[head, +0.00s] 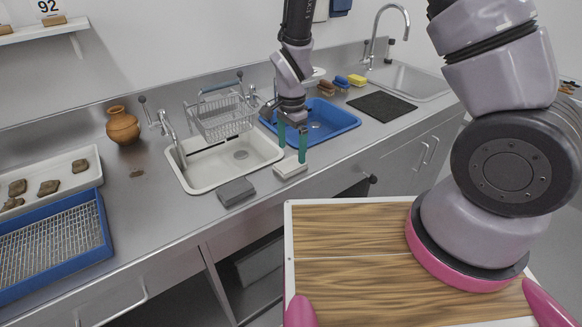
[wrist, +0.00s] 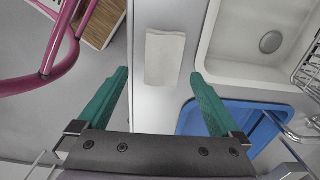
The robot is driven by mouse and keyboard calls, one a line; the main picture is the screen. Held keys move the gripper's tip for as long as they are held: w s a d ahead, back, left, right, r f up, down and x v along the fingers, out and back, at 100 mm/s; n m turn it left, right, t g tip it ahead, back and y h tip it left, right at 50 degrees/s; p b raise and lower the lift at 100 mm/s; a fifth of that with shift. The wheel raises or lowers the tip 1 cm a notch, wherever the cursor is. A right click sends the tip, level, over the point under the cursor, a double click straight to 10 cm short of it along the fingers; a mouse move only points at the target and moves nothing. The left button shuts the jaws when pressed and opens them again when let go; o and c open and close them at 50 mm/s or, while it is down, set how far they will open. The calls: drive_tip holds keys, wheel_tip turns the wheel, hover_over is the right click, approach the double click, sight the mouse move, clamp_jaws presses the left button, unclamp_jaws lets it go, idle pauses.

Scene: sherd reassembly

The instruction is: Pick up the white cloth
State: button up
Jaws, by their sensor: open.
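The white cloth (head: 291,168) is a small folded, off-white rectangle. It lies flat on the steel counter near its front edge, right of the white basin. It also shows whole in the wrist view (wrist: 165,57), at the top centre. My gripper (head: 292,154) points down above the counter at the cloth, with its green fingers apart and nothing between them. In the wrist view my gripper (wrist: 160,73) has one fingertip on each side of the cloth's line, with the cloth mostly ahead of the tips. I see no contact with the cloth.
The white basin (head: 190,180) with a wire rack (head: 222,118) stands left of the cloth. A blue tub (head: 340,125) is behind it. A grey block (head: 236,191) lies at the front edge to the left. A black mat (head: 382,107) lies farther right.

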sight(290, 164)
wheel_tip(290, 164, down, 5)
drive_tip(key=shift+w+a+f, duration=0.1)
drive_tip(key=shift+a, duration=0.05)
drive_tip(key=c, duration=1.3)
drive_tip(key=shift+r, duration=5)
